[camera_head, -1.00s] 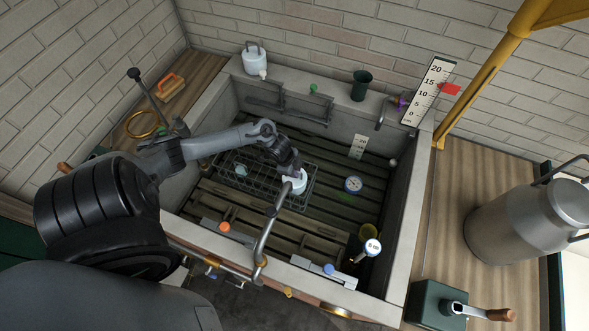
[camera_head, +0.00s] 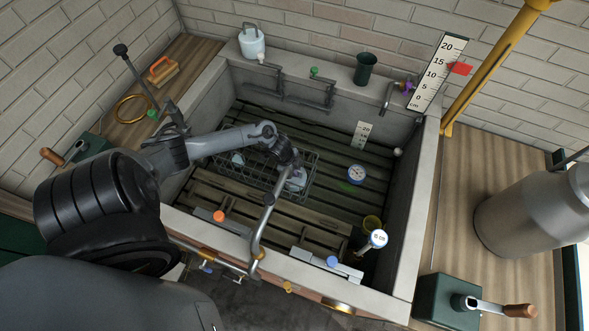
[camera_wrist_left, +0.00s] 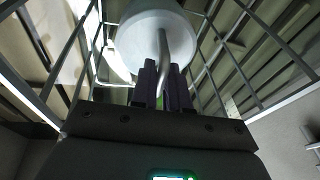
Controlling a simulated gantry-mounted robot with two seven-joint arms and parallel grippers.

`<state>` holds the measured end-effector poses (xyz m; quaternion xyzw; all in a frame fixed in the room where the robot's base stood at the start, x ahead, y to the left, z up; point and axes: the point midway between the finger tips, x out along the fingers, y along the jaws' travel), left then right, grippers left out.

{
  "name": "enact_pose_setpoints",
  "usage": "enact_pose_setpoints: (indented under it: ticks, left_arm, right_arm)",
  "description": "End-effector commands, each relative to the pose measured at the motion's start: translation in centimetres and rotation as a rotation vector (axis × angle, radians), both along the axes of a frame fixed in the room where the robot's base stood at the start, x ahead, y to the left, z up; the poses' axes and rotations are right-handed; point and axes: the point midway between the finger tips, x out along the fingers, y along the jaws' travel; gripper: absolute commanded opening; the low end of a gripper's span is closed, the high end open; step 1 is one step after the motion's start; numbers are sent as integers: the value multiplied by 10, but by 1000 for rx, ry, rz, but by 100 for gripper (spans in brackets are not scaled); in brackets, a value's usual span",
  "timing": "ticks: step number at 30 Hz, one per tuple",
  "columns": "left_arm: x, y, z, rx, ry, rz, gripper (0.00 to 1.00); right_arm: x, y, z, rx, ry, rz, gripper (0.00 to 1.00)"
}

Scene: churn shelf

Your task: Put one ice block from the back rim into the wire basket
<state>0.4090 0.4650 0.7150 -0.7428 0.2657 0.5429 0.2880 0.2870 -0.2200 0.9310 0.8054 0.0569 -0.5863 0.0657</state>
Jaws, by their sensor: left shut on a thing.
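The wire basket (camera_head: 258,181) sits on the slatted floor of the basin. My left gripper (camera_head: 291,168) is at its right end, shut on the wire handle of a white round block (camera_head: 297,182). In the left wrist view the white block (camera_wrist_left: 160,35) sits beyond the closed fingers (camera_wrist_left: 163,85), with basket wires around it. I cannot tell whether the block touches the basket floor. A pale block (camera_head: 238,159) lies in the basket's left part, partly behind my arm. My right gripper is out of view.
A white jug (camera_head: 252,43) and a dark green cup (camera_head: 365,68) stand on the back rim. A metal pipe (camera_head: 263,220) rises in front of the basket. A round dial (camera_head: 356,174) lies to its right. Wooden slats (camera_head: 230,195) cover the basin's front.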

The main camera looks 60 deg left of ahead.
Motion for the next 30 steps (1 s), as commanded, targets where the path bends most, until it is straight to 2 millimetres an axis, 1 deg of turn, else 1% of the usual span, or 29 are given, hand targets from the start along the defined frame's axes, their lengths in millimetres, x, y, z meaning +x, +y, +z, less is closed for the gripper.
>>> enact_pose_setpoints:
  ticks: [14,15,20,21,26,27,30]
  left_arm:
    - [0,0,-1,0,0,0,0]
    - [0,0,-1,0,0,0,18]
    - [0,0,-1,-1,1,0,42]
    - [0,0,-1,-1,1,0,44]
    - [0,0,-1,0,0,0,44]
    - [-1,0,-2,-1,4,0,47]
    - [-1,0,-2,0,3,0,63]
  right_arm:
    - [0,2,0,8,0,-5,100]
    - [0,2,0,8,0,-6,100]
    - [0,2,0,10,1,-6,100]
    - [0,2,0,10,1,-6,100]
    - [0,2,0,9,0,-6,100]
    - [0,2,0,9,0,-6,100]
    - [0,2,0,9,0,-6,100]
